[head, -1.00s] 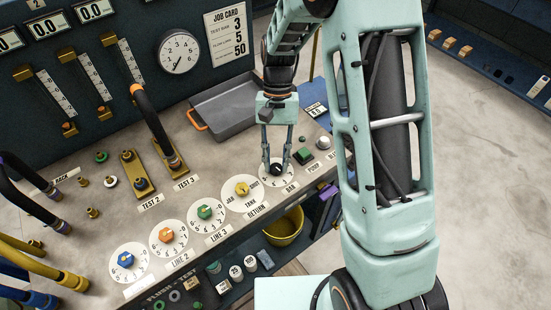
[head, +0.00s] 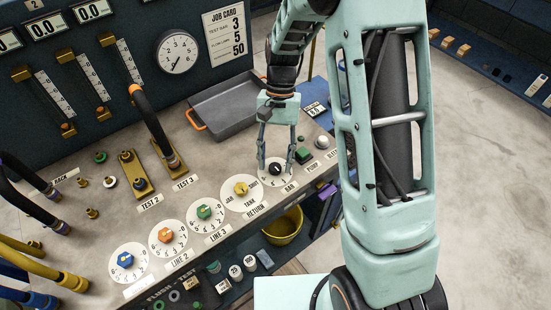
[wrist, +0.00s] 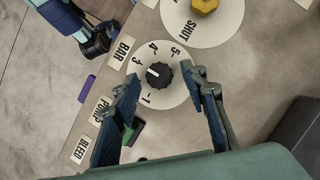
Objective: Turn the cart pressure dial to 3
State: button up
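The pressure dial is a black knob (head: 275,168) on a white round scale over a plate marked BAR. In the wrist view, the knob (wrist: 159,77) has a white pointer mark that points up-left, at about the 3. The numerals 1, 3, 4 and 5 show around it; the 2 seems hidden by a finger. My gripper (head: 276,163) is open above the panel, one finger on each side of the knob. In the wrist view, both fingertips of my gripper (wrist: 164,82) stand apart from the knob.
A yellow selector knob (head: 241,188) is just left of the dial. A green button (head: 304,155) and a white button (head: 322,142) are close on the right. A grey tray (head: 232,108) lies behind. A yellow bucket (head: 283,228) is below the panel's front edge.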

jog(key=v, duration=1.2)
dwell(0.4)
